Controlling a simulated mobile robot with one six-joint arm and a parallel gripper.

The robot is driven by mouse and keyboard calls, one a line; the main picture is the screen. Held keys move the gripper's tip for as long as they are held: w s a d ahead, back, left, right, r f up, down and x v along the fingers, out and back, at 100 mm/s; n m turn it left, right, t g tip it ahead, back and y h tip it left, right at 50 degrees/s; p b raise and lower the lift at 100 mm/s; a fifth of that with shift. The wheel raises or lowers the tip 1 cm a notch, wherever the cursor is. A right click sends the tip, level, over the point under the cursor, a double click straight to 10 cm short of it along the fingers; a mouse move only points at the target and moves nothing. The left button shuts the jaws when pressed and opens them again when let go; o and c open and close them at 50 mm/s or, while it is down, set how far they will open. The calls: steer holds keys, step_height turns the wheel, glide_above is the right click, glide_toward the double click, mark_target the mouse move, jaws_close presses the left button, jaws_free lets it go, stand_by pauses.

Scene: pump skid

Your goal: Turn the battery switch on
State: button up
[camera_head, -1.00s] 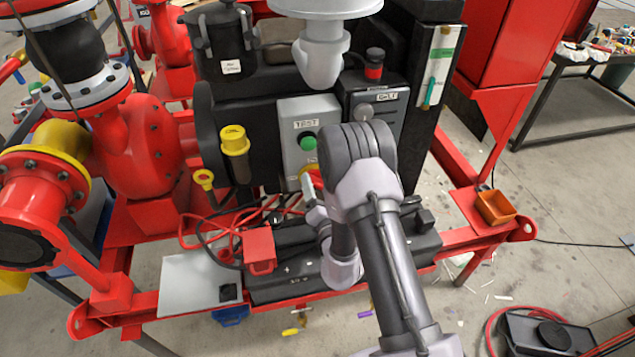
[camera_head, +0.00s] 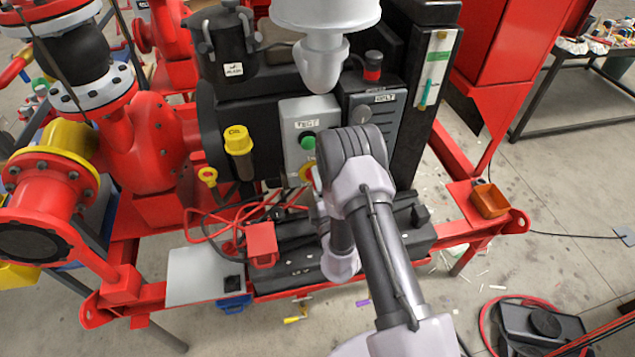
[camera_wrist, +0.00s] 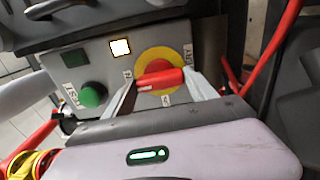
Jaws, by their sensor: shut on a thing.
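The battery switch is a red handle (camera_wrist: 160,79) on a round yellow plate (camera_wrist: 157,57), on the front of a grey panel (camera_wrist: 97,62). In the wrist view the handle lies nearly level, slightly tilted. My gripper (camera_wrist: 161,81) is shut on the handle, with one finger at each end of it. Small labels sit around the yellow plate; their letters are too small to read surely. In the head view the grey panel (camera_head: 297,137) shows beside my arm, which hides most of the switch; only a bit of yellow and red shows.
A green button (camera_wrist: 93,95) labelled TEST is left of the switch. A white square (camera_wrist: 120,47) is above it. A yellow-capped oil filler (camera_head: 238,141) stands left of the panel. Red cables (camera_head: 225,225) and a red box (camera_head: 262,244) lie below.

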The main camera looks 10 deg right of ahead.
steer(key=shift+r+m, duration=0.1)
steer(key=shift+m, duration=0.2)
stand_by(0.4)
steer(key=o, duration=1.4)
steer(key=shift+w, duration=0.1)
steer(key=shift+c, duration=0.2)
